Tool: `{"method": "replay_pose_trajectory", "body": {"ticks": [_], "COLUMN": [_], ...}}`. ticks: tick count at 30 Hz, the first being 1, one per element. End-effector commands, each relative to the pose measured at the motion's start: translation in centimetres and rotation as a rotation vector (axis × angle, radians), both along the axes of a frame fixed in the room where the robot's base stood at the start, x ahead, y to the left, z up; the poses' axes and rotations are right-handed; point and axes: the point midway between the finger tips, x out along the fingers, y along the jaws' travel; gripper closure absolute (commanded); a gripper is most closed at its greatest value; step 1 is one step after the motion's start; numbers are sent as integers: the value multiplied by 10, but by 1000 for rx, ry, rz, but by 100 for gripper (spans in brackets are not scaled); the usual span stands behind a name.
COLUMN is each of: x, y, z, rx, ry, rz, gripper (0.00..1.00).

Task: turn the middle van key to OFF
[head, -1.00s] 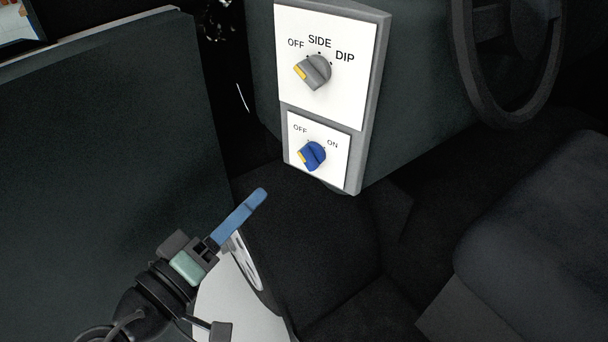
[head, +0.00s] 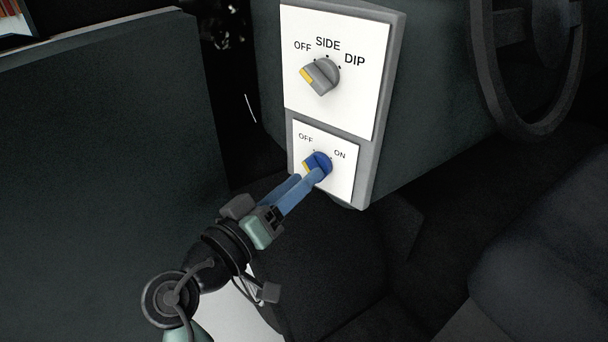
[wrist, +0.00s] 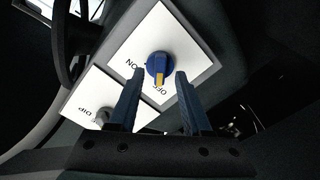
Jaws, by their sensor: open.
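A blue rotary knob (head: 318,162) sits on the lower white plate (head: 347,182), marked OFF and ON. Its yellow end faces left, on the OFF side. In the wrist view the blue knob (wrist: 158,66) shows between and beyond my fingertips, its yellow mark towards the OFF label. My gripper (head: 309,177) is open, with its blue fingers just in front of the knob; in the wrist view my gripper (wrist: 159,73) has a gap on both sides of it. Contact cannot be made out. No label in view names a key as the middle one.
A grey knob (head: 321,77) with a yellow end sits on the upper plate (head: 360,100), marked OFF, SIDE and DIP; its yellow end is on the left. A steering wheel (head: 482,75) is at right. A dark panel (head: 100,150) stands at left, a dark seat (head: 545,260) at lower right.

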Motion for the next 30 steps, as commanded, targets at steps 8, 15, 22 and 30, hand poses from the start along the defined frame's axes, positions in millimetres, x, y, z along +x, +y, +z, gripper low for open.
{"method": "replay_pose_trajectory", "body": {"ticks": [8,15,22,30], "x": [13,13,13,13], "y": [-10,-10,-10,-10], "z": [0,0,0,0], "rx": [0,0,-1,-2], "ry": [0,0,1,2], "rz": [0,0,0,0], "gripper": [51,57,98,100]}}
